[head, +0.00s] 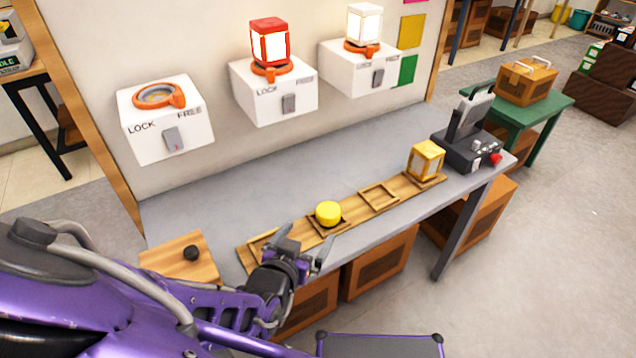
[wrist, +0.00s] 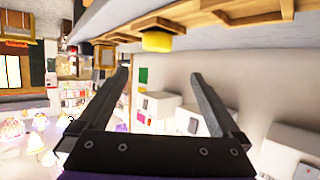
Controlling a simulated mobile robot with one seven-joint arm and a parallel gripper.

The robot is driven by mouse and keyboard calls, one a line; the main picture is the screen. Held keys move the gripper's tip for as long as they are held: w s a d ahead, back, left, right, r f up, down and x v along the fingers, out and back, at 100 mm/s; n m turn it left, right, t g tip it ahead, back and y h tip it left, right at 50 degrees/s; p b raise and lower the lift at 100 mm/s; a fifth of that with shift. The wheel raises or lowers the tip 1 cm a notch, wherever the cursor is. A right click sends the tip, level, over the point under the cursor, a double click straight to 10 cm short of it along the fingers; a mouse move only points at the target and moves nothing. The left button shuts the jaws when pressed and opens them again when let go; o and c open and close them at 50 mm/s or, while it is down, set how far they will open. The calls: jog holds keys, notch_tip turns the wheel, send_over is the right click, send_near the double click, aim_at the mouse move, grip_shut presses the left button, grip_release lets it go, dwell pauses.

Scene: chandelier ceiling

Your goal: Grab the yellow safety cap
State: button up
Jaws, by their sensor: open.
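The yellow safety cap (head: 328,212) is a short round yellow piece. It sits in a square slot of the long wooden rack (head: 357,220) on the grey workbench. It also shows in the wrist view (wrist: 157,42), at the top middle, where the picture is upside down. My gripper (head: 306,246) is open and empty, near the front edge of the bench, on the near side of the cap and apart from it. In the wrist view both fingers of my gripper (wrist: 160,76) are spread, with the cap seen beyond the gap between their tips.
A yellow lantern (head: 426,160) stands at the rack's far end, and an empty slot (head: 379,197) lies between it and the cap. A black device (head: 468,148) stands behind. Three white lock boxes (head: 165,118) hang on the wall. A wooden board with a black knob (head: 180,260) lies at left.

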aim_at(332, 205)
jog(key=b+x, duration=0.3)
jog(key=x, duration=0.9)
jog(key=shift+d+b+x, duration=0.15)
jog(key=shift+b+x, duration=0.25)
jog(key=shift+x, duration=0.95)
jog(key=shift+d+b+x, duration=0.2)
jog(key=shift+b+x, duration=0.2)
jog(key=shift+x, duration=0.95)
jog(key=shift+s, duration=0.15)
jog(key=c, duration=1.3)
